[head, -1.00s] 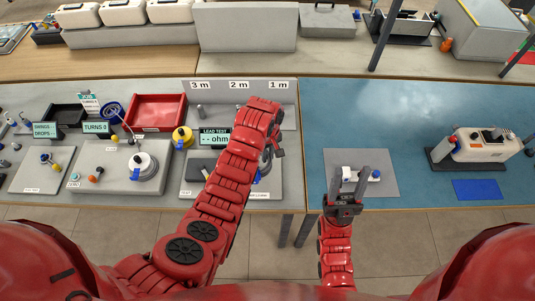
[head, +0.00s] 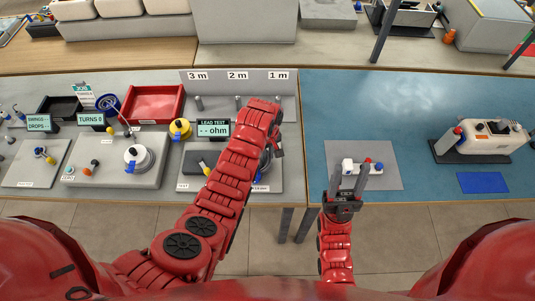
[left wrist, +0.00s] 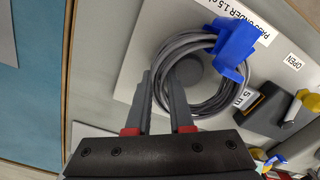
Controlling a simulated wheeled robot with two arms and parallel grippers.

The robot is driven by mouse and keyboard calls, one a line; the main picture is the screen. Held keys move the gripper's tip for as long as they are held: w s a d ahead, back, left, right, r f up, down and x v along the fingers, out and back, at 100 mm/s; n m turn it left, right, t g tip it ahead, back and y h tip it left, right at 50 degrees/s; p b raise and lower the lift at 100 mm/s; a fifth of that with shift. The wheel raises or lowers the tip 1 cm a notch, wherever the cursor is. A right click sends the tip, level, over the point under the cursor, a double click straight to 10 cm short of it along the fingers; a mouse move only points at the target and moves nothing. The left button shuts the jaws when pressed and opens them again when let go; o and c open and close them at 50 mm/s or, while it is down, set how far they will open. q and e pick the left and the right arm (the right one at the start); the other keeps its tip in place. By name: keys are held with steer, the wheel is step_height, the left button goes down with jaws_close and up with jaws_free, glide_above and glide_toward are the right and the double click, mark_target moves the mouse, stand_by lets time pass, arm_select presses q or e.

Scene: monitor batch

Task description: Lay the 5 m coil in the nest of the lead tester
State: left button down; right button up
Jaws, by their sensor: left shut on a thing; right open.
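The 5 m coil (left wrist: 217,80) is a grey looped cable with a blue clip (left wrist: 232,45) and a "5 m" tag. In the left wrist view it lies around a round grey hub (left wrist: 190,70) on the pale plate of the lead tester (left wrist: 125,85); whether it rests fully down I cannot tell. My left gripper (left wrist: 159,78) is shut on the near left side of the coil, one finger inside the ring. In the head view my left arm hides much of the coil and tester beside the "LEAD TEST -- ohm" display (head: 213,129). My right gripper (head: 350,172) is open and empty.
A small white part (head: 349,166) with red and blue pieces is near my right gripper on a grey mat (head: 392,153). Posts stand under the 3 m, 2 m and 1 m panel (head: 258,88). Blue mat lies clear right.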

arm_select(q)
steer(key=shift+f, duration=0.3)
steer(key=c, duration=0.7)
jaws_free()
steer(key=shift+r+b, duration=0.5)
steer(key=shift+b, duration=0.05)
step_height(320, 180, up, 6)
steer(key=shift+r+p, duration=0.1)
steer(key=shift+p, duration=0.35)
step_height(320, 180, up, 10)
steer(key=p, duration=0.9)
steer(key=shift+r, duration=0.1)
